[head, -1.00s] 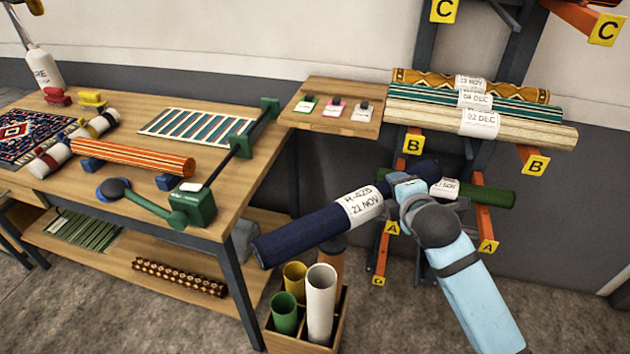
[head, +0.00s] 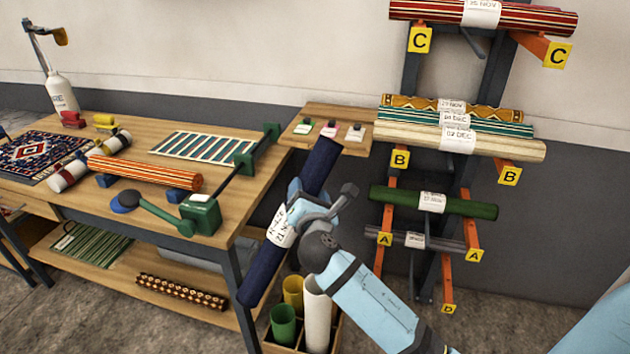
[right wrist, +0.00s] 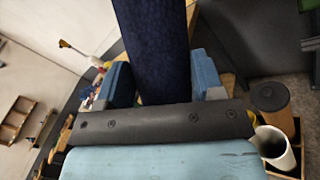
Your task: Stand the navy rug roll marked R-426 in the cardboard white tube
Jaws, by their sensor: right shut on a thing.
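The navy rug roll (head: 262,272) with a white label is held by my right gripper (head: 298,205) near its middle. It is steeply tilted, its upper end leaning right and its lower end beside the table's front corner. The label is partly hidden by the gripper. In the right wrist view the navy roll (right wrist: 155,50) lies between the two light blue jaws. The white tube (head: 317,318) stands upright in a wooden crate below my right gripper. Its open mouth (right wrist: 272,142) shows in the right wrist view, apart from the roll. My left gripper is not in view.
The crate also holds a green tube (head: 284,326) and a yellow tube (head: 293,290). The wooden worktable (head: 232,218) stands at left with an orange striped roll (head: 143,172) on it. A rack with a green roll (head: 440,203) and others stands at right.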

